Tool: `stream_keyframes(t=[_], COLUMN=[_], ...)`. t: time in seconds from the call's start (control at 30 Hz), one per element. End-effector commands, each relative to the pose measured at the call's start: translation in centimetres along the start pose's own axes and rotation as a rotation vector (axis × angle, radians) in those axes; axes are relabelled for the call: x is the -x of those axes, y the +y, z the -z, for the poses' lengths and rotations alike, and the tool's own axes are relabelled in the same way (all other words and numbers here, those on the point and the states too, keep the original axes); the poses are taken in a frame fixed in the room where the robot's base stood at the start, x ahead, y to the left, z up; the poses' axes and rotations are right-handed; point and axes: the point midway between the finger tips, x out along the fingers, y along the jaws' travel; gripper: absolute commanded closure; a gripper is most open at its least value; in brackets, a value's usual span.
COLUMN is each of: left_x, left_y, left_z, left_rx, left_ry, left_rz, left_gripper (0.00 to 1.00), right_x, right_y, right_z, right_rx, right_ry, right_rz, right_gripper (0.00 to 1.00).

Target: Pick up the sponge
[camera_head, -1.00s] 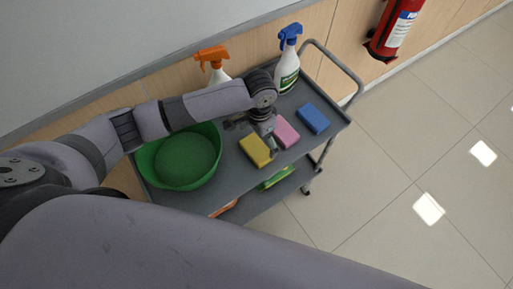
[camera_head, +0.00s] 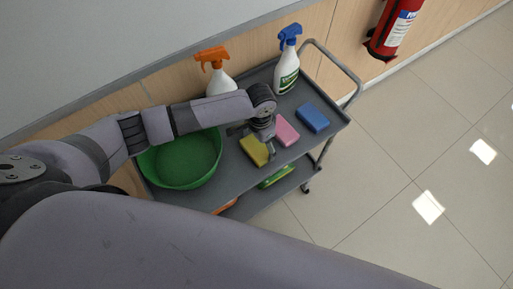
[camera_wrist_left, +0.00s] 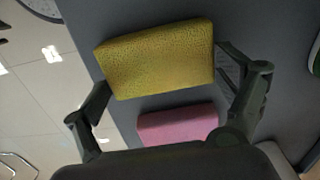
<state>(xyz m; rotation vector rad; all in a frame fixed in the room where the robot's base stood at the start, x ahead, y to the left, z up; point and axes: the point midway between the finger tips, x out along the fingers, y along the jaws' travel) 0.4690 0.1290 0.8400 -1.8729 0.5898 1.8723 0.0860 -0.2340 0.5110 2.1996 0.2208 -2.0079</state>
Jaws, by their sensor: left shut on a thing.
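Three sponges lie on the top shelf of the grey cart: a yellow sponge (camera_head: 253,150), a pink sponge (camera_head: 286,131) and a blue sponge (camera_head: 312,117). My left gripper (camera_head: 260,142) is down at the yellow sponge, next to the pink one. In the left wrist view the yellow sponge (camera_wrist_left: 158,58) sits between the two fingers of my left gripper (camera_wrist_left: 160,70), which is shut on it. The pink sponge (camera_wrist_left: 178,125) lies close beside it there. My right gripper is not in view.
A green bowl (camera_head: 181,160) stands left of the sponges on the cart (camera_head: 226,178). An orange-topped spray bottle (camera_head: 219,80) and a blue-topped one (camera_head: 287,68) stand at the back. The lower shelf holds a green item (camera_head: 276,176). A fire extinguisher (camera_head: 393,28) hangs on the wall.

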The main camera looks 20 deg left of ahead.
Motion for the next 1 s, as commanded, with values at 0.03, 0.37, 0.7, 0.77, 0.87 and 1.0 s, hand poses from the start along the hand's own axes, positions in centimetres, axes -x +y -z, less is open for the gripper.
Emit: stream_keyframes(t=[0.03,0.37,0.7,0.77,0.87,1.0], left_x=[0.0,0.8,8.1,10.0,12.9,16.2], left_y=[0.0,0.0,-0.1,-0.1,-0.1,0.0], left_z=[0.0,0.1,0.2,0.2,0.2,0.1], left_rx=[0.000,0.000,-0.001,-0.002,-0.001,-0.001], left_ry=[0.000,0.002,0.008,0.007,0.007,0.005], left_rz=[0.000,0.000,0.002,0.002,0.002,0.000], left_gripper=[0.28,0.28,0.28,0.28,0.28,0.28], right_x=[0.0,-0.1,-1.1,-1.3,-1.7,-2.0], right_y=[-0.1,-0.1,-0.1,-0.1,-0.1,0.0], right_z=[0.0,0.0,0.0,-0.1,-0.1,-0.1], right_rx=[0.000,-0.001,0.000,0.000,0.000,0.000], right_ry=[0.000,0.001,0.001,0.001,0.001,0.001], right_rz=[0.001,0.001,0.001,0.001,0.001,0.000], right_gripper=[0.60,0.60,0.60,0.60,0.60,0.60])
